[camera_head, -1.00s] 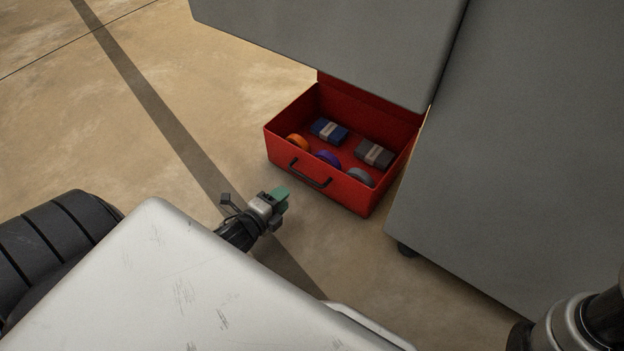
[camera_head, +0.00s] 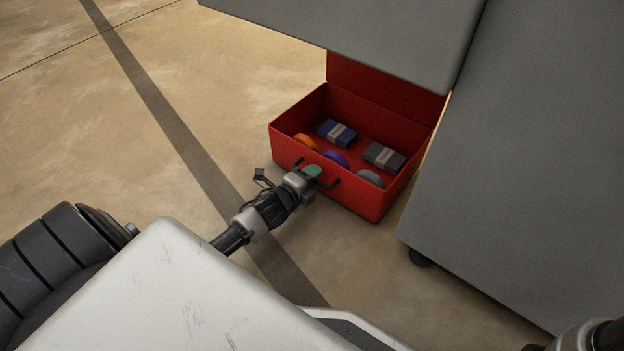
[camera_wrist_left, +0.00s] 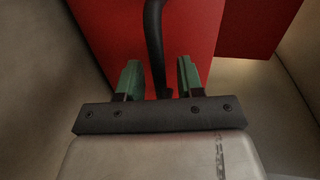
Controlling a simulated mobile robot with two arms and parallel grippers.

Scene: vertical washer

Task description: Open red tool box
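The red tool box (camera_head: 345,205) stands on the floor in the head view, with its lid (camera_head: 375,85) raised at the back and its inside showing. Its black handle (camera_head: 332,184) is on the front wall. My left gripper (camera_head: 313,172) is at this handle. In the left wrist view the green fingers of the gripper (camera_wrist_left: 160,78) are apart, with the dark handle (camera_wrist_left: 154,40) between them and gaps on both sides. The red front wall (camera_wrist_left: 120,30) lies behind. My right gripper is out of view.
Inside the box lie a blue pack (camera_head: 338,133), a grey pack (camera_head: 384,157) and orange, purple and grey rolls. A large grey panel (camera_head: 340,35) hangs over the lid, and a grey cabinet (camera_head: 510,180) stands close on the right. The floor to the left is clear.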

